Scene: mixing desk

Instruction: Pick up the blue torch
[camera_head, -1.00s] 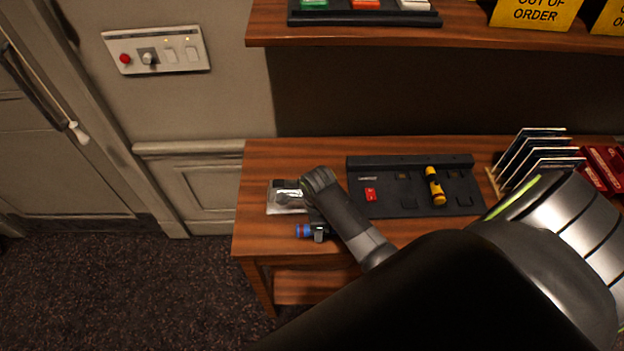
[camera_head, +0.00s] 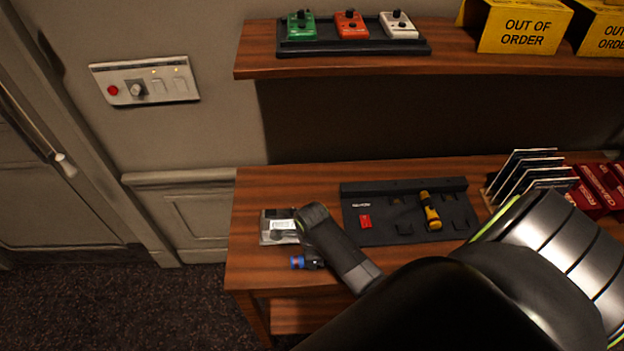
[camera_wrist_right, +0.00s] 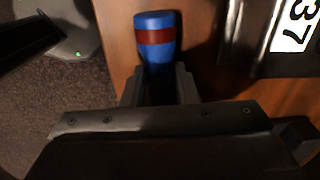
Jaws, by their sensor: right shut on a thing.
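The blue torch (camera_wrist_right: 155,55) has a dark red band and lies between the fingers of my right gripper (camera_wrist_right: 160,88) in the right wrist view. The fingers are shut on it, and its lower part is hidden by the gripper. In the head view the blue end of the torch (camera_head: 297,262) shows near the front left edge of the desk, beside my right gripper (camera_head: 312,262). My right arm covers part of the desk there. I cannot tell whether the torch touches the desk. My left gripper is not in view.
A dark tray (camera_head: 375,232) holds a yellow torch (camera_head: 430,211) and a small red item (camera_head: 365,221). A silver case (camera_head: 270,238) lies behind my right gripper. Upright cards (camera_head: 520,170) and red boxes (camera_head: 597,190) stand at the right. A shelf (camera_head: 350,63) overhangs the desk.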

